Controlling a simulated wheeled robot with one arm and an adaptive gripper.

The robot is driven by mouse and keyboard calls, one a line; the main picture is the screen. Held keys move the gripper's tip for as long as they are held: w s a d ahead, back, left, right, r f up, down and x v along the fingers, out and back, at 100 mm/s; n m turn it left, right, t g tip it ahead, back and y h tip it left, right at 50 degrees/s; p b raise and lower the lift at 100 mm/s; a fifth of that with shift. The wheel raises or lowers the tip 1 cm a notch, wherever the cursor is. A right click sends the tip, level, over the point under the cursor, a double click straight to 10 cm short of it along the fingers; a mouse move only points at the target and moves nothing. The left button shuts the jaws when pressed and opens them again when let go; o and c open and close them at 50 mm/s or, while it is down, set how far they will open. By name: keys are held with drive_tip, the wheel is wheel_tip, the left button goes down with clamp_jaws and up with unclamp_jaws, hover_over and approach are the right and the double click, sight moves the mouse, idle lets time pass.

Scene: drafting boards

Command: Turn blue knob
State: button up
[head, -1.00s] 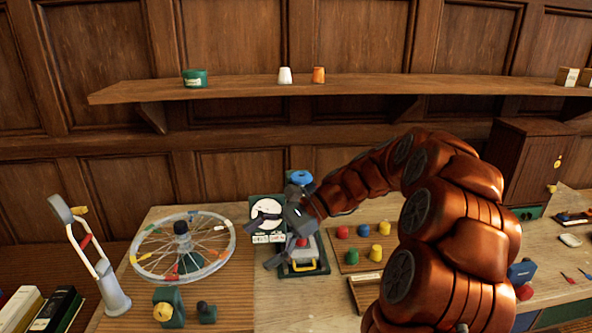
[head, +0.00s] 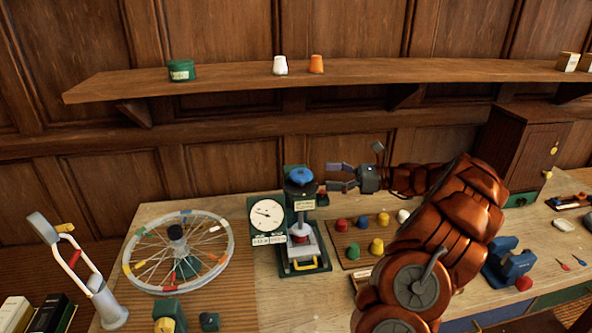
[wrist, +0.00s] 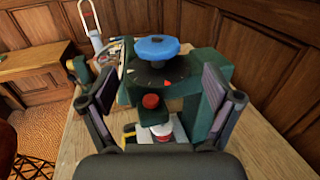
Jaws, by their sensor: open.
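The blue knob (head: 300,175) is a round blue cap on top of a dark green press-like stand (head: 290,256) on the table. In the wrist view the blue knob (wrist: 156,48) sits at the upper middle, above a dark disc with a red mark. My gripper (head: 333,178) is open and empty, just right of the knob and pointing left at it. In the wrist view its fingers (wrist: 160,110) frame the stand on both sides, with the knob above and beyond the tips. I see no contact with the knob.
A white dial gauge (head: 266,216) stands left of the press. A spoked wheel (head: 178,250) lies further left. A wooden tray (head: 346,258) with several coloured pegs is to the right. A wall shelf (head: 220,84) runs above, and a wooden cabinet (head: 520,155) stands at the right.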

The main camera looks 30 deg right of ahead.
sight(301, 173)
drive_tip(key=p+x, duration=0.2)
drive_tip(key=x, duration=0.4)
drive_tip(key=shift+w+a+r, duration=0.1)
drive_tip(key=shift+a+r, duration=0.05)
drive_tip(key=shift+a, duration=0.3)
drive_tip(key=shift+w+a, duration=0.45)
drive_tip(key=shift+a, duration=0.05)
drive_tip(key=shift+d, duration=0.1)
drive_tip(key=c, duration=1.1)
drive_tip(key=shift+c, duration=0.2)
drive_tip(key=shift+m+t+h, duration=0.3)
drive_tip(key=shift+t, duration=0.1)
